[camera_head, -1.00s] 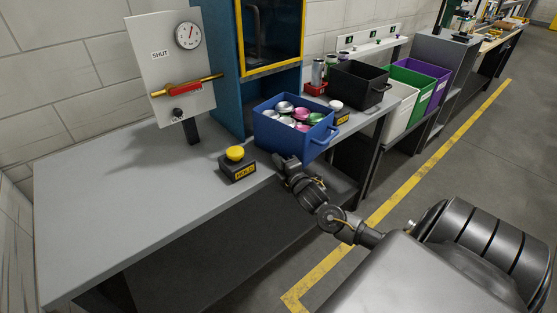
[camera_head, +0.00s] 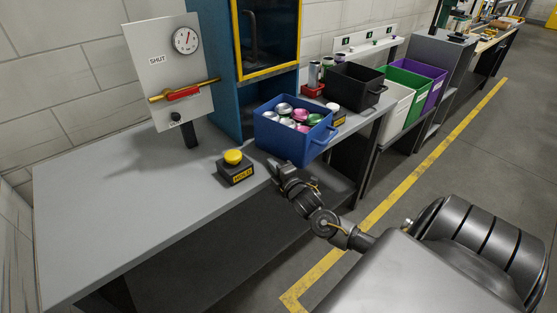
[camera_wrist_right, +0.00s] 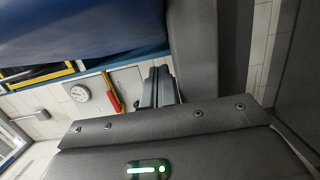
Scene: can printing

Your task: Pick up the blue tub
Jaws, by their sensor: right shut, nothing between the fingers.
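The blue tub (camera_head: 290,143) stands on the grey bench near its front edge and holds several cans with silver, pink and green ends. A blue handle shows on its right side. My right gripper (camera_head: 276,164) is at the bench's front edge, just in front of and below the tub's near left corner. It is shut and empty. In the right wrist view its fingers (camera_wrist_right: 158,85) are together, and the tub's blue wall (camera_wrist_right: 80,30) fills the upper left. I cannot tell whether the fingers touch the tub. My left gripper is not in view.
A black box with a yellow button (camera_head: 234,166) stands left of the tub. A gauge panel with a red lever (camera_head: 183,93) stands behind it. A black bin (camera_head: 353,85), green bin (camera_head: 402,92) and purple bin (camera_head: 434,88) are at the right. The bench's left part (camera_head: 100,205) is clear.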

